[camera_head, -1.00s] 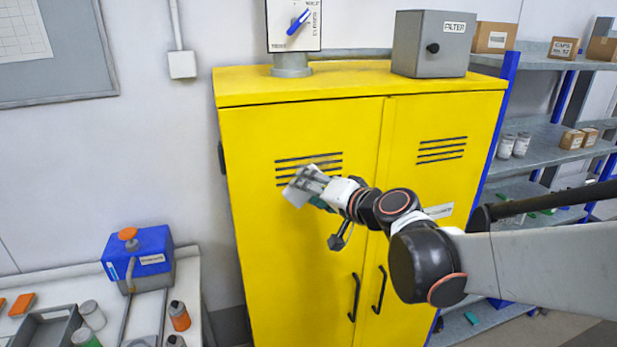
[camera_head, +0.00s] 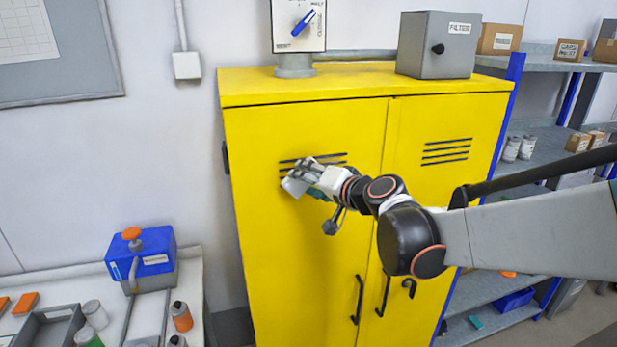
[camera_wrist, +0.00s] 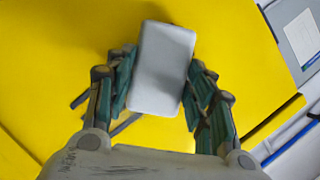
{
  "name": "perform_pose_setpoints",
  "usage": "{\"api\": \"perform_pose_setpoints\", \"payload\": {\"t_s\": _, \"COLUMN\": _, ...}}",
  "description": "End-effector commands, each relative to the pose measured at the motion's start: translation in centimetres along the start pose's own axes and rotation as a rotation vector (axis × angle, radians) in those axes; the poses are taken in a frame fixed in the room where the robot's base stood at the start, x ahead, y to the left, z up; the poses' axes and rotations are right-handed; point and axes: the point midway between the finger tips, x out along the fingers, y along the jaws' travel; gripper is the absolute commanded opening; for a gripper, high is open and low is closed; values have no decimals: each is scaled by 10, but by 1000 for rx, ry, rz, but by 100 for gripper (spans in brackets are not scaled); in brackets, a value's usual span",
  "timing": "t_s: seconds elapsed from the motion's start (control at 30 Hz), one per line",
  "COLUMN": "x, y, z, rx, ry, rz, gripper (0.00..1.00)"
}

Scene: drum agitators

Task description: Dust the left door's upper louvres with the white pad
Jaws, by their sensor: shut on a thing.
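The white pad (camera_wrist: 162,68) is held between the two fingers of my gripper (camera_wrist: 160,85) in the wrist view. In the head view the pad (camera_head: 294,187) is at the lower left part of the upper louvres (camera_head: 325,159) on the yellow cabinet's left door (camera_head: 300,235). My gripper (camera_head: 308,178) covers part of these louvres. The pad looks close to the door face, but I cannot tell if it touches. In the wrist view, dark louvre slots (camera_wrist: 124,124) show beside and below the pad.
The right door has its own louvres (camera_head: 446,151). A grey filter box (camera_head: 432,45) and a switch box (camera_head: 298,25) stand above the cabinet top. Door handles (camera_head: 357,300) are lower down. Shelves (camera_head: 545,120) are at the right, and a bench with a blue container (camera_head: 140,255) at the left.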

Motion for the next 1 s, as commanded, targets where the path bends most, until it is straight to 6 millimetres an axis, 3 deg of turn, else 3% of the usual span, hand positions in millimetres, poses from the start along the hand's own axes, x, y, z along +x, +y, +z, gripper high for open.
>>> {"api": "perform_pose_setpoints", "payload": {"t_s": 1.0, "x": 12, "y": 0, "z": -4, "rx": 0, "ry": 0, "rz": 0, "gripper": 30}}
